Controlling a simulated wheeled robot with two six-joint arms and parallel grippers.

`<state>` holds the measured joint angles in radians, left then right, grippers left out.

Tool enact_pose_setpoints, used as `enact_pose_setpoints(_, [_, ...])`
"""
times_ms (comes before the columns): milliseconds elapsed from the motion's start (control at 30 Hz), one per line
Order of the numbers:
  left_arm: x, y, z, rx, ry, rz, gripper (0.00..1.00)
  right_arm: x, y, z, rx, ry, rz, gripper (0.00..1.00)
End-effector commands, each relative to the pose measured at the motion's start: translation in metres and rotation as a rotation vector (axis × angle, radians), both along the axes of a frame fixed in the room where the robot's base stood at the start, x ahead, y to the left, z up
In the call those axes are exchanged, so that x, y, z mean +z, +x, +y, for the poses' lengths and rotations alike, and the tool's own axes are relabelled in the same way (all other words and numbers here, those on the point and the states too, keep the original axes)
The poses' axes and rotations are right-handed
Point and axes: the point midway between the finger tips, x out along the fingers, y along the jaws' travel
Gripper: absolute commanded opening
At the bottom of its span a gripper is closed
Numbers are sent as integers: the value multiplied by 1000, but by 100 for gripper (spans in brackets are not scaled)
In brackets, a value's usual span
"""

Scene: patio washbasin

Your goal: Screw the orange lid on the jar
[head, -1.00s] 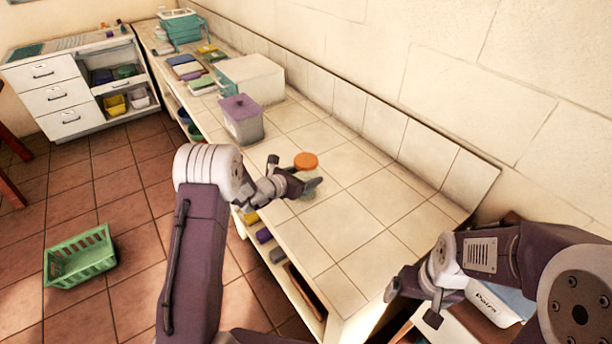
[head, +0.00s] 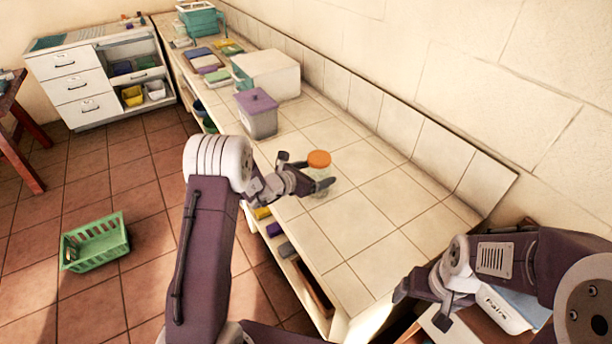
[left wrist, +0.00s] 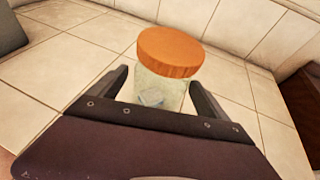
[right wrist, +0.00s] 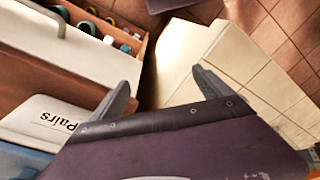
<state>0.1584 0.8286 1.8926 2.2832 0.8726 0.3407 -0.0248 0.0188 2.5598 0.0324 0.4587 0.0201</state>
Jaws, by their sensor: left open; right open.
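The orange lid (head: 319,159) sits on top of the clear glass jar (head: 322,183) on the tiled counter. In the left wrist view the lid (left wrist: 170,52) covers the jar mouth, and a small pale object shows inside the jar (left wrist: 158,90). I cannot tell whether the lid is threaded on. My left gripper (head: 307,170) is open, with its fingers on either side of the jar, below the lid. My right gripper (head: 420,302) is open and empty, low at the right, beyond the counter's near end. It also shows in the right wrist view (right wrist: 165,80).
A purple-lidded container (head: 258,113) and a white box (head: 268,74) stand farther back on the counter (head: 375,215). The counter right of the jar is clear, up to the wall. A green basket (head: 95,243) lies on the floor.

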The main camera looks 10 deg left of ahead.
Motion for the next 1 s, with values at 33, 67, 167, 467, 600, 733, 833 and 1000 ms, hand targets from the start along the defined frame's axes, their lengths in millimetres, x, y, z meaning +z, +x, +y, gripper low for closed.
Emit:
enact_pose_setpoints(33, [3, -9, 7, 4, 1, 0, 88, -3, 0, 0, 0, 0, 1, 89])
enact_pose_setpoints(67, [6, -15, 9, 4, -1, 0, 88, -4, 0, 0, 0, 0, 1, 89])
enact_pose_setpoints(167, [15, -35, 21, 4, 0, 0, 88, -6, 0, 0, 0, 0, 1, 89])
enact_pose_setpoints(467, [37, -78, 45, 3, 1, -1, 88, -8, 0, 0, 0, 0, 0, 89])
enact_pose_setpoints(600, [40, -84, 48, 1, 0, -1, 88, -8, 0, 0, 0, 0, 0, 89])
enact_pose_setpoints(733, [40, -85, 48, 0, 0, -1, 88, -8, 0, 0, 0, 0, 0, 89])
enact_pose_setpoints(833, [40, -85, 48, 0, 0, 0, 88, -8, 0, 0, 0, 0, 0, 89])
enact_pose_setpoints(1000, [40, -87, 45, -16, 9, 2, 88, -8, 0, 0, 0, 0, 0, 89])
